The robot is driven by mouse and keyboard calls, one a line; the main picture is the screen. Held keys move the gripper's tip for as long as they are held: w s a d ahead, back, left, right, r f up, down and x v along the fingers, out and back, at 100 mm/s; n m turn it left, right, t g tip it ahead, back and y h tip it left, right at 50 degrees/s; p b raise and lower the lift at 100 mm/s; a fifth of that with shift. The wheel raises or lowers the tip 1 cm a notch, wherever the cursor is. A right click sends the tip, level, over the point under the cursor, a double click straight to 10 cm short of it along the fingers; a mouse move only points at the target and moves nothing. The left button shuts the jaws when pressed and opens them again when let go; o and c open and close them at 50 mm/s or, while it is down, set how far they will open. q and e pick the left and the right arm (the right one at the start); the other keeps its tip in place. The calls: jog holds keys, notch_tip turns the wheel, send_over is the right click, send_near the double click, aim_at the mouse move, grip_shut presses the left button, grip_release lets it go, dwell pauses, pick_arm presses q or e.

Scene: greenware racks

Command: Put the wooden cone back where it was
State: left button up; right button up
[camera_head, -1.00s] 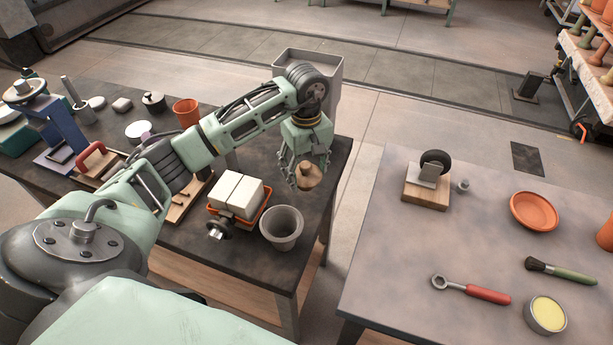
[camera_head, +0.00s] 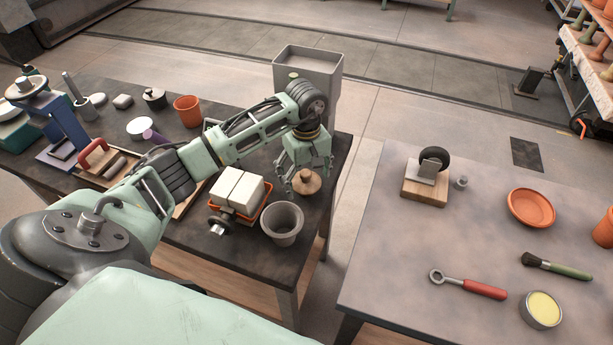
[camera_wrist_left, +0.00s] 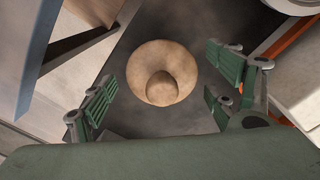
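The wooden cone (camera_head: 307,183) is light brown with a rounded knob on top. It stands upright on the dark table (camera_head: 262,262), near its right edge, just behind the grey pot. My left gripper (camera_head: 304,166) is right above it, pointing down, and partly covers it in the head view. In the left wrist view the cone (camera_wrist_left: 160,65) lies between the spread green fingers of the left gripper (camera_wrist_left: 160,92), with a clear gap on both sides. My right gripper is in neither view.
A grey pot (camera_head: 282,226) and an orange tray (camera_head: 259,214) with white blocks stand close in front of the cone. A tall grey bin (camera_head: 322,78) is behind the arm. A second table (camera_head: 390,268) with tools stands to the right, across a gap.

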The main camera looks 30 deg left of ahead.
aim_at(306, 172)
pick_arm(q)
jog(key=shift+r+p, duration=0.25)
jog(key=shift+p, duration=0.05)
jog(key=shift+r+b, duration=0.35)
jog(key=shift+b, duration=0.05)
notch_tip(306, 172, up, 11)
jog(key=b, duration=0.3)
jog(key=shift+s, duration=0.1)
